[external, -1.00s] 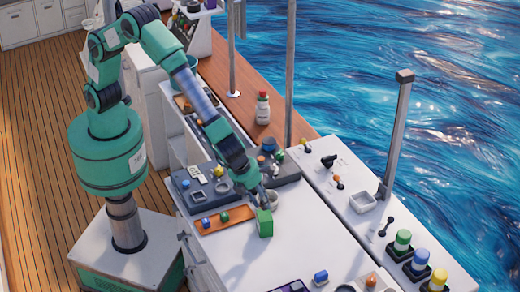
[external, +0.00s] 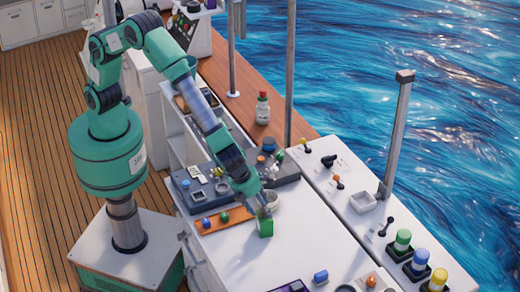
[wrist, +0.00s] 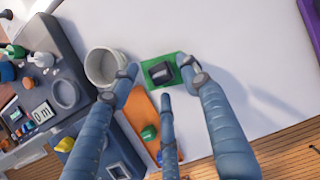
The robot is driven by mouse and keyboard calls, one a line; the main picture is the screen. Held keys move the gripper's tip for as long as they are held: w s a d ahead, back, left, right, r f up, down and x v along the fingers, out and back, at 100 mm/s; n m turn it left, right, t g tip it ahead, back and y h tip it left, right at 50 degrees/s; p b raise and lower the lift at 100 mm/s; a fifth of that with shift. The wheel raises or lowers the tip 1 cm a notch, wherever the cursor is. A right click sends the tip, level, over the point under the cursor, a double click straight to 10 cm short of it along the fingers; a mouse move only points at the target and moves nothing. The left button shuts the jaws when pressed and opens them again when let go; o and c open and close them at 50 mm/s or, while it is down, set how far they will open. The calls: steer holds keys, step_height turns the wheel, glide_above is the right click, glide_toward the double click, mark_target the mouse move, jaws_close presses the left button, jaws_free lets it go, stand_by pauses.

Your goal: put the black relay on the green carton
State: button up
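The black relay (wrist: 161,72) lies flat on top of the green carton (wrist: 150,61) in the wrist view, with a green rim showing around it. My gripper (wrist: 158,82) is open above them. Its fingers are spread around the relay, and gaps show between the relay and the side fingertips. In the external view my gripper (external: 262,205) is just over the green carton (external: 265,230), which stands on the white counter. The relay is too small and covered to make out there.
A white round cup (wrist: 104,67) stands close beside the carton. An orange tray (wrist: 139,108) with small coloured parts lies near it. A dark grey panel (wrist: 75,85) with fittings is to the left. The white counter (external: 310,235) is mostly clear in front and to the right.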

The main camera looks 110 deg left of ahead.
steer(key=shift+r, duration=0.15)
steer(key=p+v, duration=0.1)
steer(key=v, duration=1.1)
stand_by(0.3)
stand_by(0.3)
